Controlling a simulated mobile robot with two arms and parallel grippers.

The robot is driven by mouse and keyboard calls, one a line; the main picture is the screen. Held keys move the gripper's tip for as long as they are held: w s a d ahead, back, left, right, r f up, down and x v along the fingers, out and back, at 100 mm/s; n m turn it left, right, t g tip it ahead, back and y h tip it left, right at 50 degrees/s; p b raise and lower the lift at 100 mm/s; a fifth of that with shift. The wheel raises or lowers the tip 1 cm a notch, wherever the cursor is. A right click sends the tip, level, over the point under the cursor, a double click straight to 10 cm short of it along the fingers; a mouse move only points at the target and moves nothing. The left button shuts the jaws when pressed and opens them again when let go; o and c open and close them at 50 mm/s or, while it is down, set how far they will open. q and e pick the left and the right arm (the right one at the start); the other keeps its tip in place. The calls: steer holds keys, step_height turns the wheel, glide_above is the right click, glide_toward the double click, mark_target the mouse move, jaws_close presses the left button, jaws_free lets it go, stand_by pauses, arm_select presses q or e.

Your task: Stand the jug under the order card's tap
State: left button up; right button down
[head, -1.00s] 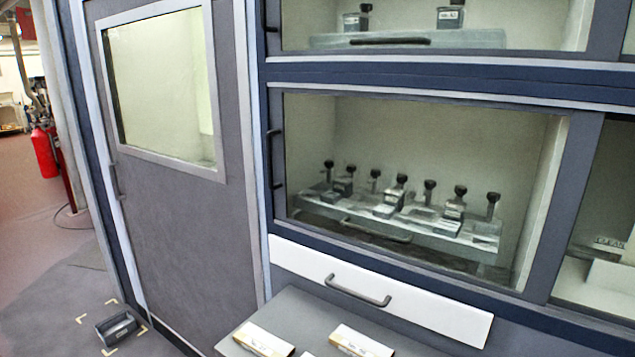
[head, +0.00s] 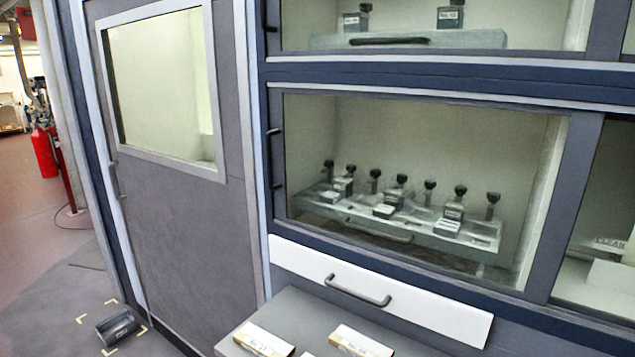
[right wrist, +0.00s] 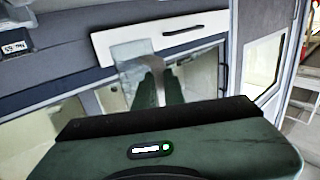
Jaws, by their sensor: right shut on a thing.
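In the right wrist view, my right gripper (right wrist: 154,88) has its dark green fingers shut on a pale, see-through thing (right wrist: 134,52), which looks like the jug. Its full shape is hard to make out against the cabinet, and much of it is hidden by the gripper. It is held in front of the cabinet's white drawer front. My left gripper is in neither current view. No tap can be told for sure.
Behind glass, a pale tray (head: 330,206) bears several black-knobbed pieces. Another tray (head: 325,41) sits above. The white drawer (head: 440,309) has a dark handle. The grey shelf (head: 300,307) juts out below.

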stand_by(0.8)
steer(key=w+a+r+b, duration=0.1)
steer(key=w+a+r, duration=0.3)
steer(key=w+r, duration=0.8)
steer(key=f+b, duration=0.1)
steer(key=f, duration=0.4)
steer(key=f+b, duration=0.1)
steer(key=f, duration=0.5)
steer(key=w+f, duration=0.1)
steer(key=f, duration=0.4)
steer(key=shift+d+f+b, duration=0.2)
steer(key=shift+f+b, duration=0.05)
steer(key=shift+b, duration=0.15)
steer(key=shift+f+b, duration=0.7)
steer(key=shift+f, duration=1.4)
steer(key=shift+f, duration=0.1)
steer(key=c, duration=1.5)
jaws_free()
